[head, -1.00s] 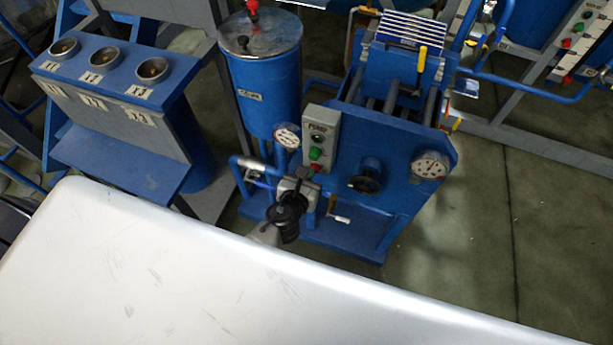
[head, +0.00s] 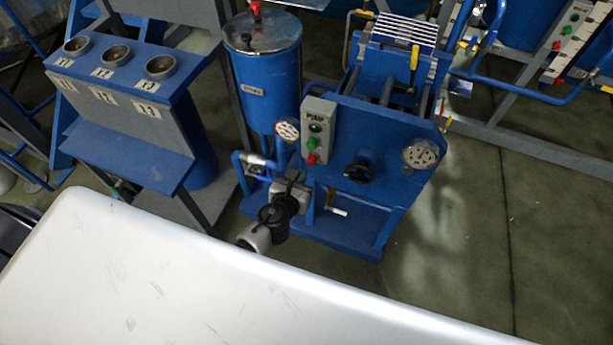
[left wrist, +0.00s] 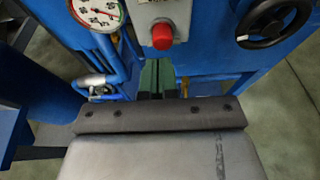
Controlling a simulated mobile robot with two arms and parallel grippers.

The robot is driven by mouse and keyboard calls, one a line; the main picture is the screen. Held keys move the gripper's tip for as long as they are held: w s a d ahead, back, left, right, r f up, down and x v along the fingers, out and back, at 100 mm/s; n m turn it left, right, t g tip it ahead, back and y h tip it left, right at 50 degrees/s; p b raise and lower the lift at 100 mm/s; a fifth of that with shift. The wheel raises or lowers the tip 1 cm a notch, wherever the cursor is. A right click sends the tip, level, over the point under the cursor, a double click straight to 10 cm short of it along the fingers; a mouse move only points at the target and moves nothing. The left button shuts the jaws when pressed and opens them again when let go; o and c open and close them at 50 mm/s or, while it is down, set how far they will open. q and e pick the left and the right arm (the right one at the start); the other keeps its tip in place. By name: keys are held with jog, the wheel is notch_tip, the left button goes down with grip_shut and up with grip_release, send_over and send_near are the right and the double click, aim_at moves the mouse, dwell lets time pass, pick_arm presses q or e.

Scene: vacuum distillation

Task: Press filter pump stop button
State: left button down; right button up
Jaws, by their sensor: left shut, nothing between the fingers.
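The filter pump's grey control box (head: 320,122) is on the front of the blue filter unit. It carries a dark round element, a green button (head: 313,142) and a red stop button (head: 312,159) at the bottom. In the left wrist view, the red button (left wrist: 162,36) stands just beyond and above my left gripper's fingers (left wrist: 157,78). In the head view, my left gripper (head: 297,178) is shut and empty, just below and left of the red button. A gap shows between the fingers and the button in the wrist view. My right gripper is not in view.
A round gauge (head: 287,131) and blue pipes are left of the box. A black handwheel (head: 360,171) and another gauge (head: 421,154) are to its right. A blue tank (head: 264,85) stands behind. Open floor (head: 470,240) lies to the right.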

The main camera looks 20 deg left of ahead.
pick_arm(q)
jog(key=v, duration=0.8)
jog(key=shift+s, duration=0.35)
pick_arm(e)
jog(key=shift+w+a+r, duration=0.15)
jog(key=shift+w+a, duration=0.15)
pick_arm(q)
jog(key=shift+a, duration=0.15)
